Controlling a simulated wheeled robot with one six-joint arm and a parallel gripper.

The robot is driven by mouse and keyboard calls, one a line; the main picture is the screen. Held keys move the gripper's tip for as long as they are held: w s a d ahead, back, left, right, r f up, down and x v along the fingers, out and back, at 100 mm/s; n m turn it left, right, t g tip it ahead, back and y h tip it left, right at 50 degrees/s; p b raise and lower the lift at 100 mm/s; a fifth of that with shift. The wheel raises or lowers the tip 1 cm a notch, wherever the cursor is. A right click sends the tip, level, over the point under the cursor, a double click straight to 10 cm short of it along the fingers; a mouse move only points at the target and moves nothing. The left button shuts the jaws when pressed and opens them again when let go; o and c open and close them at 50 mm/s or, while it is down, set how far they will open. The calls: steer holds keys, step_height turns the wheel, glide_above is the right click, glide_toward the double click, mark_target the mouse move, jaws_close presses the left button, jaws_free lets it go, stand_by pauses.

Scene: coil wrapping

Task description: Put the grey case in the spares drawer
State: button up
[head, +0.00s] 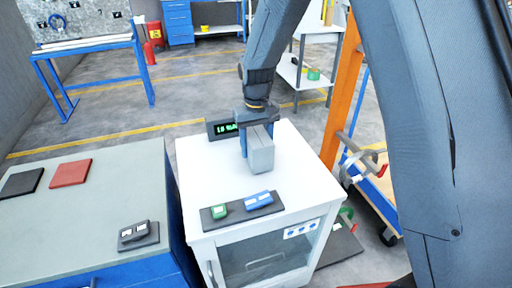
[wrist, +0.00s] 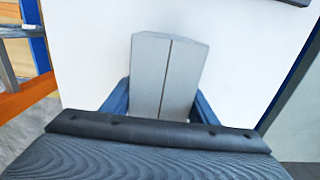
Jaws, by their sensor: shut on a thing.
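The grey case (head: 261,152) is a light grey block with a seam along its middle; it also shows in the wrist view (wrist: 165,75). My gripper (head: 256,132) points down over the white cabinet (head: 205,165). Its blue fingers (wrist: 162,104) are shut on the two sides of the case. I cannot tell whether the case touches the white top or hangs just above it. No drawer labelled as spares can be made out. A blue-fronted bench (head: 60,220) with a grey top stands at the left, with part of a handle at the lower edge.
A dark tray (head: 235,214) with a green and a blue item lies at the cabinet's front edge. A display (head: 222,129) stands at its back. The bench carries black and red mats (head: 70,173) and a small dark device (head: 135,233). An orange post (head: 343,90) stands close on the right.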

steer(key=shift+f, duration=0.35)
steer(key=shift+f, duration=0.1)
steer(key=o, duration=1.6)
steer(key=shift+c, duration=0.2)
